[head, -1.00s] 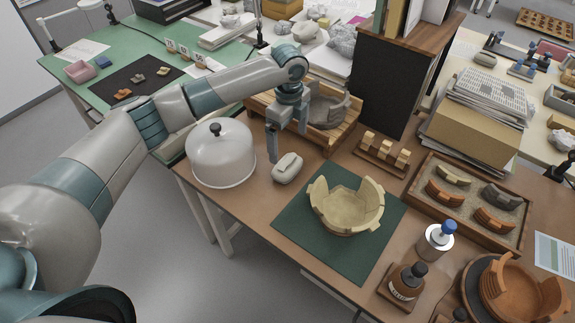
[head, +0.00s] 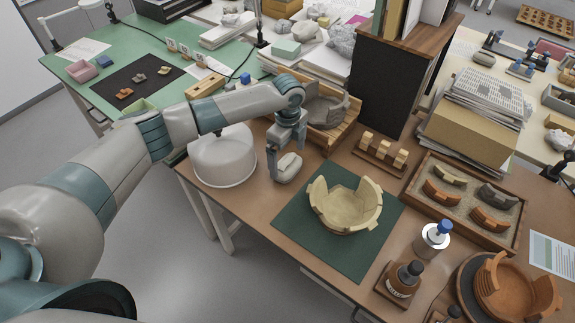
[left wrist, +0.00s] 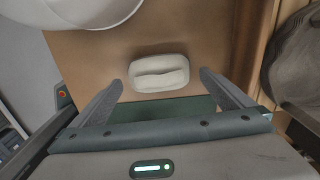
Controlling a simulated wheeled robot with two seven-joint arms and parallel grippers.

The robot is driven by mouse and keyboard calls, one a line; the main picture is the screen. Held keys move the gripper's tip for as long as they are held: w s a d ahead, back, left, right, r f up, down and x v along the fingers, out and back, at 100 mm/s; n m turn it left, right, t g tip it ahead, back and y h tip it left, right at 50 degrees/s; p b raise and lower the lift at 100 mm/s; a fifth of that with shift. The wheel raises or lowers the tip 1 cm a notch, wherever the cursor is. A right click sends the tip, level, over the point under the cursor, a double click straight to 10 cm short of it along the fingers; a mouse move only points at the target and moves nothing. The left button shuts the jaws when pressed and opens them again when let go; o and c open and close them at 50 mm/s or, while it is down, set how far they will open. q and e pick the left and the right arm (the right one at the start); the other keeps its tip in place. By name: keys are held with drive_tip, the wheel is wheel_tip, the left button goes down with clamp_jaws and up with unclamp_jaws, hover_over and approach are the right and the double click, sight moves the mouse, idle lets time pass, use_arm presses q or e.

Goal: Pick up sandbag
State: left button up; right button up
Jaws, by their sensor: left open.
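The sandbag (head: 287,168) is a small pale, rounded bag with a seam along its top. It lies on the brown table between the white dome and the green mat. My left gripper (head: 287,158) is at the sandbag in the head view, and a finger overlaps it there. In the left wrist view the sandbag (left wrist: 159,73) lies ahead of the fingertips, roughly centred between them. The left gripper (left wrist: 161,88) is open and empty. I cannot tell how high the fingers are above the table. My right gripper is not in view.
A white dome cover (head: 222,160) stands just left of the sandbag. A wooden tray (head: 345,128) with a grey sherd piece is behind. A cream broken bowl (head: 345,207) stands on the green mat (head: 300,238) to the right. Bottles (head: 402,280) stand near the front edge.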

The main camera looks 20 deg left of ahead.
sight(295, 172)
use_arm(q)
drive_tip(key=shift+f, duration=1.4)
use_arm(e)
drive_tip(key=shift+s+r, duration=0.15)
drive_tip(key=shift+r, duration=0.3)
use_arm(q)
drive_tip(key=shift+c, duration=0.3)
drive_tip(key=shift+r, duration=0.1)
drive_tip(key=c, duration=1.3)
drive_tip(key=shift+r, duration=0.15)
